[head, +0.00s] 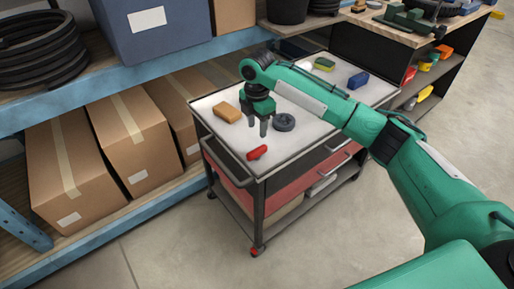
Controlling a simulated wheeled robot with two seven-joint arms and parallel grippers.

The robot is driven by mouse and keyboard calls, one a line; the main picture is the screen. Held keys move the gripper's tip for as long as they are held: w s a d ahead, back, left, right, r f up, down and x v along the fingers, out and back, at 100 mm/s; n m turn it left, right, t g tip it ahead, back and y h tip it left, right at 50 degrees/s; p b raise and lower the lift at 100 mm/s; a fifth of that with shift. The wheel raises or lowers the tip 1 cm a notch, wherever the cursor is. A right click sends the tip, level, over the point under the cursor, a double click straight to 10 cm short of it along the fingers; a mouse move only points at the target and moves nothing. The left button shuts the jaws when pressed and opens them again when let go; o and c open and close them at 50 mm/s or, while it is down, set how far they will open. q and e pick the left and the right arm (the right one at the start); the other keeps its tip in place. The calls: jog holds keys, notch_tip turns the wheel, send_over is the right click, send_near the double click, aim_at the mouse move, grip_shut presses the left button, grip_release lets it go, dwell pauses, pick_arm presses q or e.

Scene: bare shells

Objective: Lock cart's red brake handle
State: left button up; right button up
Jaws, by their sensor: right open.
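The cart (205,104) has a white top, dark frame and red drawer front, and stands in the middle of the head view. A small red handle-like piece (257,153) lies at the top's near edge, slanting slightly; whether it is locked I cannot tell. Another small red part shows at the near caster (255,252). My green right gripper (258,127) is open and empty, pointing down over the cart top, just beyond the red handle and apart from it. My left gripper is not in view.
On the cart top are an orange-brown block (227,112), a dark ring (284,122), a green-yellow sponge (324,64) and a blue block (358,80). A blue shelf (190,57) with cardboard boxes (130,135) stands left. A workbench (400,35) is behind. The floor (190,240) in front is clear.

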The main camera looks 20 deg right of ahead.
aim_at(257, 150)
notch_tip(257, 150, down, 10)
jog(key=shift+f, duration=0.1)
dwell(0.4)
grip_shut()
